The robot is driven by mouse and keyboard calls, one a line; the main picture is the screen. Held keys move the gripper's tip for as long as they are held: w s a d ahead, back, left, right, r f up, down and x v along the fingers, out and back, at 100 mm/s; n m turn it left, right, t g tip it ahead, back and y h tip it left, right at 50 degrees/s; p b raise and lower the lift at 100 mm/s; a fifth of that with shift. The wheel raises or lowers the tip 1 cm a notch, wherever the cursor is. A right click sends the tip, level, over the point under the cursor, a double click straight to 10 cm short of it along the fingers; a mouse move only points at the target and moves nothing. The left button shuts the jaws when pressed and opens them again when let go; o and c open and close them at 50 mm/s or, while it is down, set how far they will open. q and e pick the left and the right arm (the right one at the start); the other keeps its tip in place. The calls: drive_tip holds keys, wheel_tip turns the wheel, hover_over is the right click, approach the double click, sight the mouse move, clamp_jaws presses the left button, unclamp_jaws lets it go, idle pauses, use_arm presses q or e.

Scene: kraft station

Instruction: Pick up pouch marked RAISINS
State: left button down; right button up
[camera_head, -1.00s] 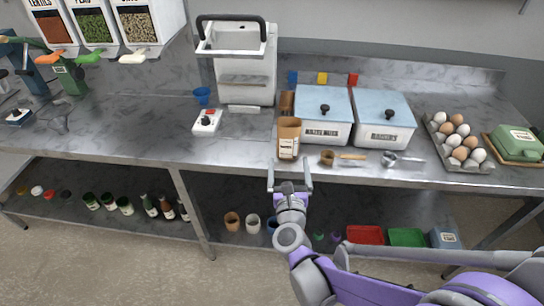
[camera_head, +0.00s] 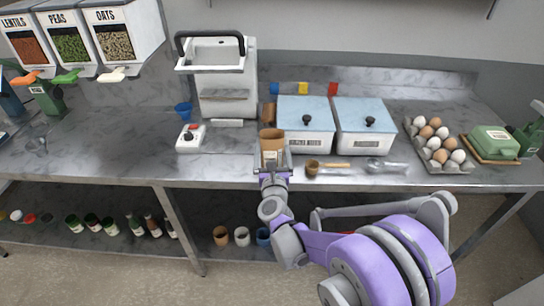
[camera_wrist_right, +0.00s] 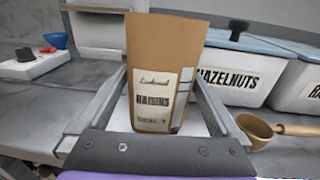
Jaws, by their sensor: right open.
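The brown paper pouch marked RAISINS (camera_wrist_right: 166,60) stands upright at the front edge of the steel counter; its white label faces my wrist camera. In the head view the pouch (camera_head: 271,140) shows just beyond my right gripper, which hides its lower part. My right gripper (camera_head: 273,165) is open, and in the right wrist view its two fingers (camera_wrist_right: 155,105) stand on either side of the pouch's lower part. I cannot tell whether either finger touches it. My left gripper is not in view.
A wooden scoop (camera_head: 314,168) and a metal scoop (camera_head: 377,166) lie to the right.

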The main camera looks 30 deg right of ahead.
drive_tip(key=c, duration=1.1)
drive_tip(key=shift+c, duration=0.2)
drive_tip(key=shift+r, duration=0.2)
